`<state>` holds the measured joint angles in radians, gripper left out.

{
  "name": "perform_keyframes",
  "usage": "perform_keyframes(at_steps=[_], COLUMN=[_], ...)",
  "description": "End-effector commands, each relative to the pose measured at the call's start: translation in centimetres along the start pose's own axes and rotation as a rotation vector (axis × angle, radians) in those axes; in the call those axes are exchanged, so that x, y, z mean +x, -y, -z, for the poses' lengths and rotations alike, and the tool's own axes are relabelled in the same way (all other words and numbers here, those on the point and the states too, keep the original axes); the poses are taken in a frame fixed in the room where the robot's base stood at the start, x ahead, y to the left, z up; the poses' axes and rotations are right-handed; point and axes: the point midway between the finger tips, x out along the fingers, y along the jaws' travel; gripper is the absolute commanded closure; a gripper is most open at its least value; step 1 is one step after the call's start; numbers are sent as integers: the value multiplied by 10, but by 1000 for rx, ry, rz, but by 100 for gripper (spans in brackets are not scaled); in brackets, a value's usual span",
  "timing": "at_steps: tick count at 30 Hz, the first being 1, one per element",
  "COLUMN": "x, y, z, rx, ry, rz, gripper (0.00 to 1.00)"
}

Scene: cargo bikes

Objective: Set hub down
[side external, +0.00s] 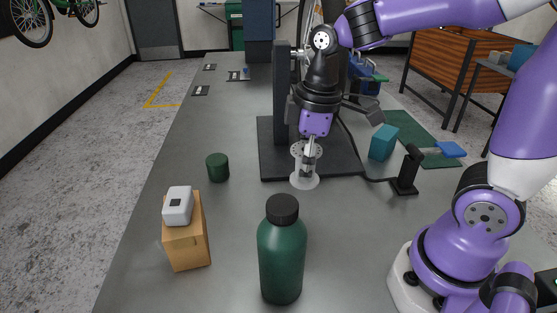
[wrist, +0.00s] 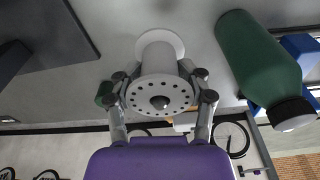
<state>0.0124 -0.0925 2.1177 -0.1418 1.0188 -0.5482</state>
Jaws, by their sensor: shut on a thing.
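The hub (side external: 304,181) is a silver spool shape with a holed upper flange and a lower flange. It stands upright beside the front edge of the black base plate, its lower flange at or very near the grey tabletop; I cannot tell whether it touches. My gripper (side external: 309,146) points down on it from above. In the wrist view the hub (wrist: 160,82) shows its holed flange and dark centre, between the two fingers (wrist: 160,98) of my gripper, which are shut on it. The hub's far side is hidden.
A black base plate (side external: 345,165) with an upright column is just behind the hub. A green bottle (side external: 282,255), a cardboard box (side external: 187,246) with a white device (side external: 178,206), and a dark green cylinder (side external: 217,168) stand nearby. A teal box (side external: 383,142) and black stand (side external: 406,173) are right.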

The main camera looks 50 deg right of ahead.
Motion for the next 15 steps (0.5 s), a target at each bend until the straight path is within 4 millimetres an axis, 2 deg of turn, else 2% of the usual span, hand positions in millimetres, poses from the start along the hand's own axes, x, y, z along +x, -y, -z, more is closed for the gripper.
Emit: perform_keyframes(at_steps=[1, 4, 10, 15], x=[-3, -5, -2, 16], y=[-6, -11, -15, -38], z=[-18, -47, -78, -106], rx=[33, 69, 106, 116], ry=[-3, -4, -2, 0], rz=[-6, -11, -12, -8], gripper=[92, 92, 92, 92])
